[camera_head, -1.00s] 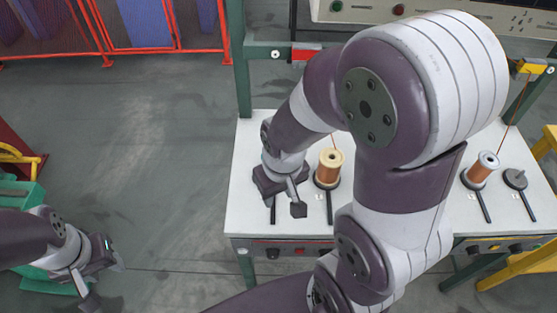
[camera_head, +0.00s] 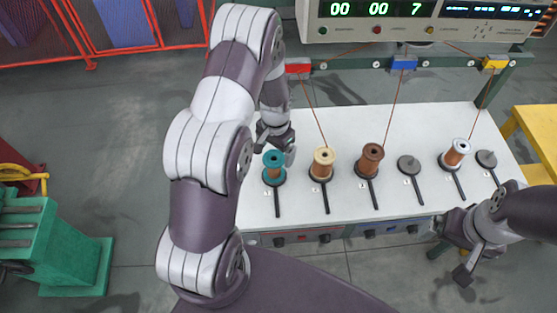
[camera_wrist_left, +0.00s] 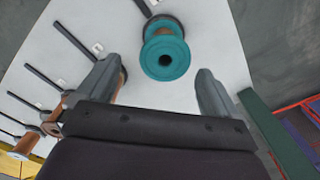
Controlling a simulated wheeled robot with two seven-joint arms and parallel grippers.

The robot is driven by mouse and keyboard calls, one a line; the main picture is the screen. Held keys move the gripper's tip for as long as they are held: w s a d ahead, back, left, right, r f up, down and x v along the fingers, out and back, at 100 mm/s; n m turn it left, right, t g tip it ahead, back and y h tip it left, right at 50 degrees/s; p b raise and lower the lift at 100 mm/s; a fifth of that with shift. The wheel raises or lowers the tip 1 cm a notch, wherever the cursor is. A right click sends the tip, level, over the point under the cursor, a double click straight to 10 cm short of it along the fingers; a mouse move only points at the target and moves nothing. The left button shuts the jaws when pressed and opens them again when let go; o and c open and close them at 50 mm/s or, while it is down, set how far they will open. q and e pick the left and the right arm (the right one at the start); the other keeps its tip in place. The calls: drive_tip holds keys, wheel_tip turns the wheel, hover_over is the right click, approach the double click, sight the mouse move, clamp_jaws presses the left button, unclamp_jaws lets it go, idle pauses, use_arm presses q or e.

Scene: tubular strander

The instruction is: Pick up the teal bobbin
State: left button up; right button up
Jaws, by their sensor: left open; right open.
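The teal bobbin (camera_head: 273,158) stands upright on the leftmost black holder on the white table, with some copper-coloured winding between its flanges. My left gripper (camera_head: 277,146) is open just behind and above it in the head view. In the left wrist view the teal bobbin (camera_wrist_left: 165,53) shows ahead, between the lines of the two open fingers, with clear gaps on both sides. My right gripper (camera_head: 458,252) is open and empty at the front right, near the table's front edge.
A cream bobbin (camera_head: 323,160) and a brown bobbin (camera_head: 370,158) stand to the right, then an empty holder (camera_head: 409,164), a white-flanged copper bobbin (camera_head: 455,153) and another empty holder (camera_head: 487,159). Wires rise to the rail. The white table (camera_head: 345,118) is clear behind the bobbins.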

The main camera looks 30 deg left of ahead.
sight(274, 163)
use_arm(q)
drive_tip(key=f, duration=0.2)
drive_tip(key=f+p, duration=0.1)
drive_tip(key=f, duration=0.1)
drive_tip(key=f+p, duration=0.1)
drive_tip(key=f, duration=0.1)
drive_tip(key=shift+a+f, duration=0.25)
drive_tip(key=shift+a, duration=0.05)
drive_tip(key=shift+f, duration=0.45)
drive_tip(key=c, duration=1)
